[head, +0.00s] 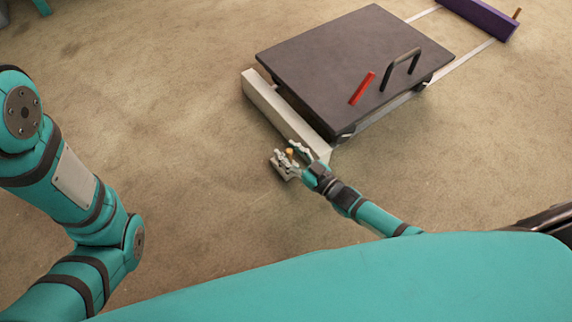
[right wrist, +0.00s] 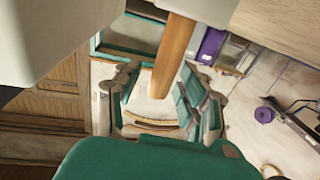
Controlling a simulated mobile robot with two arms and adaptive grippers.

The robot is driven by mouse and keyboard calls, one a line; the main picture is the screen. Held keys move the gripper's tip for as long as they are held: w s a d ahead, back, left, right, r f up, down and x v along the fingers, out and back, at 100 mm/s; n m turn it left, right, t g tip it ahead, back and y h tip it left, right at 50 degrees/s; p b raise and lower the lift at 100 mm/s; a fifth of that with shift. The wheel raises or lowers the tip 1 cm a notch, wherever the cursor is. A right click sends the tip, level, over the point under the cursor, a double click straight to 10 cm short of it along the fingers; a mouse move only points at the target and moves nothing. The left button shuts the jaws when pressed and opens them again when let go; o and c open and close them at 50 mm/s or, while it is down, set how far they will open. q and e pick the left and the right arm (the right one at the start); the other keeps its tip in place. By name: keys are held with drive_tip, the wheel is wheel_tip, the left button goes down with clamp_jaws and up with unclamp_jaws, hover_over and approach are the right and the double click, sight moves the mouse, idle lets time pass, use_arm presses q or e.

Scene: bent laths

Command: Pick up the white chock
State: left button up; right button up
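The white chock (head: 285,112) is a long pale bar lying along the left side of a dark flat cart (head: 340,55). A short wooden peg (head: 289,151) sticks out near its front end. My right gripper (head: 287,159) is at this peg, with its fingers spread on either side. In the right wrist view the peg (right wrist: 173,55) runs down from a pale block (right wrist: 205,9) into the space between the open fingers (right wrist: 160,95), with gaps beside it. My left arm is at the left of the head view, but its gripper is out of view.
The cart carries a black handle (head: 401,66) and a red lever (head: 362,88). Pale rails (head: 462,65) run to a purple chock (head: 482,17) with its own peg at the far right. The carpet left of the white chock is clear.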

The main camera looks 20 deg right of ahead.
clamp_jaws()
idle(0.6)
